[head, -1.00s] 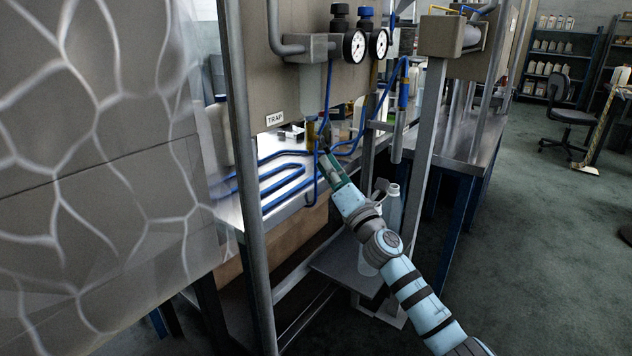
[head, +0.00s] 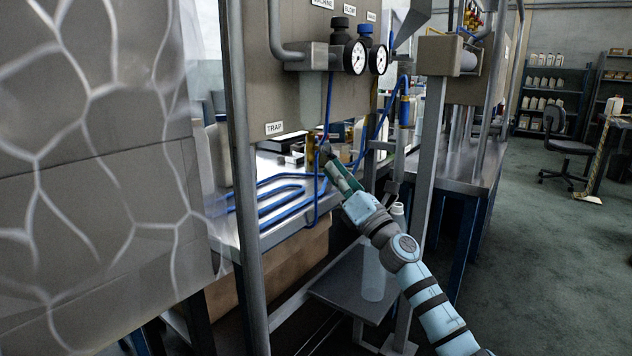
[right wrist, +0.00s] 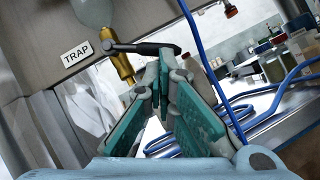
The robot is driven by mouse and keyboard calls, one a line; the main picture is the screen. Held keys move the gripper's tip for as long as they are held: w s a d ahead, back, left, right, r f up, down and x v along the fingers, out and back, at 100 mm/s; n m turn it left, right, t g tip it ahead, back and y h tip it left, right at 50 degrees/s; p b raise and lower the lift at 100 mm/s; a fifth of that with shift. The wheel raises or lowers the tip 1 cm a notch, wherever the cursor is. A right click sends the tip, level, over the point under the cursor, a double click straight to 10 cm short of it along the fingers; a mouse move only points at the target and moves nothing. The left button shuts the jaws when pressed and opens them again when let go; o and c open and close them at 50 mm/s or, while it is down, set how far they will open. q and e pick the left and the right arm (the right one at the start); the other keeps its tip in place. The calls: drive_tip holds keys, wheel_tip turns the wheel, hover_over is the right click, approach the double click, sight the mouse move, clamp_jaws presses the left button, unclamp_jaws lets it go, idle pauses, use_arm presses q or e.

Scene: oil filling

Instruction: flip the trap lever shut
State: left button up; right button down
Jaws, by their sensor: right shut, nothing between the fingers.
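The trap lever (right wrist: 146,47) is a black handle on a brass valve (right wrist: 121,68), beside the TRAP label (right wrist: 76,54) in the right wrist view. The lever points sideways, away from the valve, across the front of my fingertips. My right gripper (right wrist: 167,58) is shut and empty, with its tips at the lever's free end; I cannot tell whether they touch it. In the head view the brass valve (head: 310,145) hangs under the panel edge, near my right gripper (head: 325,154). The lever is too small there to make out. My left gripper is not in view.
Blue tubing (head: 285,195) lies on the metal bench and hangs near my right gripper. A steel post (head: 245,200) stands left of it, and another post (head: 428,150) to the right. Two gauges (head: 355,57) sit above. A clear bottle (head: 374,272) stands on a low shelf.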

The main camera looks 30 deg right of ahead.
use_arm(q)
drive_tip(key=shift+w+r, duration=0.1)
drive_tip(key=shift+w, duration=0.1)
use_arm(e)
drive_tip(key=shift+w+d+r, duration=0.15)
drive_tip(key=shift+d, duration=0.2)
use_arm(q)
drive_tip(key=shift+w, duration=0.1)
use_arm(e)
drive_tip(key=shift+w+d+r, duration=0.1)
drive_tip(key=shift+d+r, duration=0.1)
drive_tip(key=shift+d, duration=0.05)
drive_tip(key=shift+d+r, duration=0.1)
idle(0.4)
idle(1.1)
